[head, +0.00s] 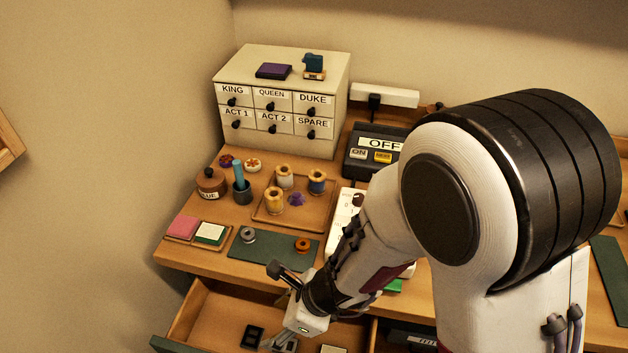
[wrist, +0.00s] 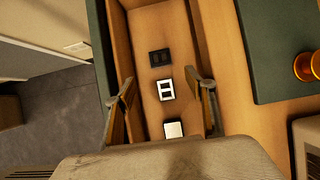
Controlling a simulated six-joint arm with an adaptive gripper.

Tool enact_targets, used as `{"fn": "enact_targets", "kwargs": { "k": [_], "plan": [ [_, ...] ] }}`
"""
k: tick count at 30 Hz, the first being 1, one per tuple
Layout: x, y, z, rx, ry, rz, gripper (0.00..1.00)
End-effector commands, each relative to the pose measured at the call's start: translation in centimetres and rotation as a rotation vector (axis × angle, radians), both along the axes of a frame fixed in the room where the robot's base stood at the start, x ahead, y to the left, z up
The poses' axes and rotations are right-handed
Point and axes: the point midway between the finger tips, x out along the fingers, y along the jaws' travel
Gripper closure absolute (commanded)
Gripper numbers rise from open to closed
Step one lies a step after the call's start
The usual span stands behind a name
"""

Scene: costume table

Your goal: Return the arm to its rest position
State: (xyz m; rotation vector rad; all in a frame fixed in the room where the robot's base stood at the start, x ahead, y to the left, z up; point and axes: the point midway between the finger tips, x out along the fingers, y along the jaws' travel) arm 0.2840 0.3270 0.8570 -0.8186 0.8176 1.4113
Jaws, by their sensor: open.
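My gripper (head: 273,306) is open and empty over the open drawer (head: 193,303) at the front of the table. In the wrist view, the two fingers of my gripper (wrist: 161,78) are spread apart, with the drawer floor below them. A black square piece (wrist: 159,57), a white-framed piece (wrist: 166,90) and a pale block (wrist: 173,129) lie in a row in the drawer. The black piece also shows in the head view (head: 252,337). My arm reaches in from the right and hides part of the table.
A cabinet of labelled drawers (head: 232,73) stands at the back, beside a box marked OFF (head: 372,143). A tray (head: 262,213) holds several spools. A green mat (head: 270,251) bears two small round pieces near the table edge. A glue pot (head: 211,185) stands at left.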

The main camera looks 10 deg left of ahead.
Motion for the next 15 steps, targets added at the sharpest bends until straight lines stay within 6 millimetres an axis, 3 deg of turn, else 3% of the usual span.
{"fn": "enact_targets", "kwargs": {
  "k": [8,15],
  "plan": [
    [0.1,0.0,0.5,0.009,-0.012,0.015,0.45],
    [0.5,-0.2,2.9,0.044,-0.071,0.093,0.45]
  ]
}}
